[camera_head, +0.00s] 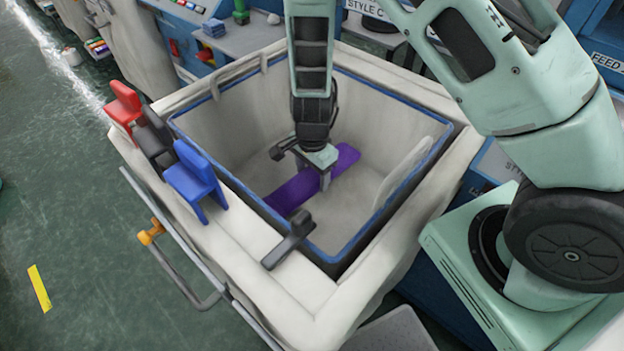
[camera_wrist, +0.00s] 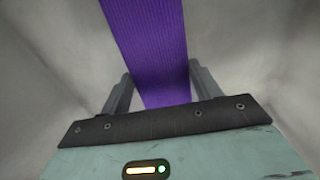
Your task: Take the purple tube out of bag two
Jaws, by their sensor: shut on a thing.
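The purple tube (camera_head: 290,193) is a flat, ribbed knitted piece inside a large off-white bag (camera_head: 227,118) with a blue rim, in the middle of the head view. I see no number on this bag. My gripper (camera_head: 325,182) reaches down into the bag and is shut on the purple tube. In the wrist view the purple tube (camera_wrist: 148,45) runs between the two dark fingers (camera_wrist: 160,90) and away toward the top. Part of the tube is hidden behind my gripper in the head view. I cannot tell whether the tube touches the bag's floor.
Red (camera_head: 122,104), black (camera_head: 153,135) and blue (camera_head: 193,180) clips stand on the bag's left edge. A dark clip (camera_head: 289,240) sits on the near rim. A pale round-edged piece (camera_head: 404,172) leans on the right inner wall. Machines stand behind; green floor (camera_head: 60,200) lies open at left.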

